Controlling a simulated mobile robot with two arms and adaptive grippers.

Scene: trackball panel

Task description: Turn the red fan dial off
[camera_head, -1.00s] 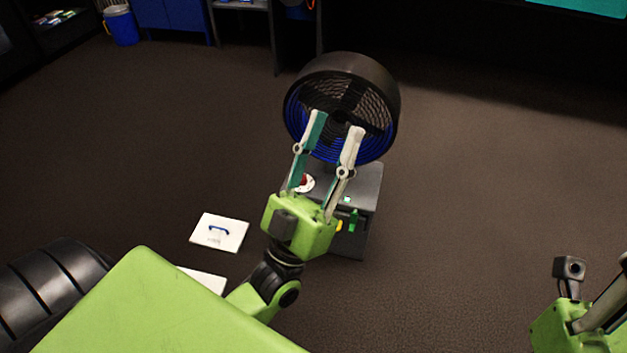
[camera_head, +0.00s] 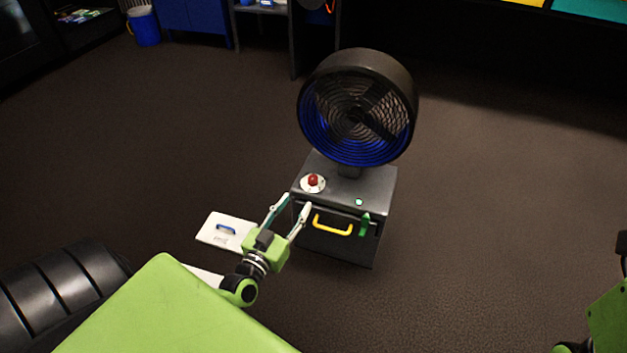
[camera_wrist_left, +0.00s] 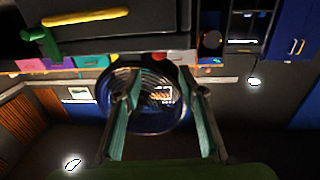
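The red dial (camera_head: 313,181) sits on a round white plate on top of the dark grey box (camera_head: 378,185), at its left front corner. A black fan with a blue inner ring (camera_head: 357,108) stands on the box. My left gripper (camera_head: 297,202) is open and empty, in front of the box's left front edge, below the dial in the picture. It looks apart from the dial. The left wrist view is upside down, with the fan (camera_wrist_left: 150,118) showing between the spread fingers (camera_wrist_left: 158,95).
The floor to the right is clear.

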